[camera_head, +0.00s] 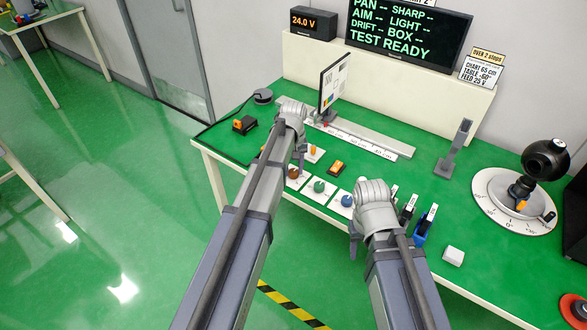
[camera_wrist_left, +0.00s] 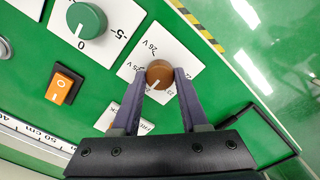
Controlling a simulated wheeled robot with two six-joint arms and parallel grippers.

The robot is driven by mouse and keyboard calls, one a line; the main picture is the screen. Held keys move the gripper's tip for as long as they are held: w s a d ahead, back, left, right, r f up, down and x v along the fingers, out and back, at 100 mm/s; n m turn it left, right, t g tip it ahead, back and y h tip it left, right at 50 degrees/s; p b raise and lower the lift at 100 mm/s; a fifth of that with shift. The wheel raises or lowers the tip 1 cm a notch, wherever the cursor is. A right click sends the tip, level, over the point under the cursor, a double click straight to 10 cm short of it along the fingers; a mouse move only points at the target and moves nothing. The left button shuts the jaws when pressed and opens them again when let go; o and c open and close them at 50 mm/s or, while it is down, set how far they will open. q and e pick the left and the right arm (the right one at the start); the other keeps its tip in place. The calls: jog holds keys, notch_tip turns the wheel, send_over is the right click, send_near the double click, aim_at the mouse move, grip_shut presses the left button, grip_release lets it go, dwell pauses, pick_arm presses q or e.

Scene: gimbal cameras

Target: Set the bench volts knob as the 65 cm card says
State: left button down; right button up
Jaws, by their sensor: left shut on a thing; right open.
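The card (camera_head: 480,72) at the back right of the bench reads CHART 65 cm, TABLE -60°, FEED 25 V. The orange display (camera_head: 312,23) reads 24.0 V. The brown volts knob (camera_head: 294,173) sits on a white dial plate; it also shows in the left wrist view (camera_wrist_left: 159,72). My left gripper (camera_wrist_left: 160,78) is shut on this knob, one finger on each side. The knob's pale mark points down-left there, with 26 V and 25 V printed nearby.
Green (camera_wrist_left: 88,20) and blue (camera_head: 346,200) knobs and an orange rocker switch (camera_head: 336,167) are close to the volts knob. A ruler rail (camera_head: 375,140) with a chart lies behind. A round turntable (camera_head: 490,205) with a black ball camera stands at right.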

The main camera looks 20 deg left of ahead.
pick_arm(q)
jog(key=shift+m, duration=0.3)
jog(key=m, duration=1.1)
jog(key=shift+m, duration=0.3)
dwell(0.3)
jog(key=shift+c, duration=2.1)
grip_release()
jog(key=shift+r, duration=0.1)
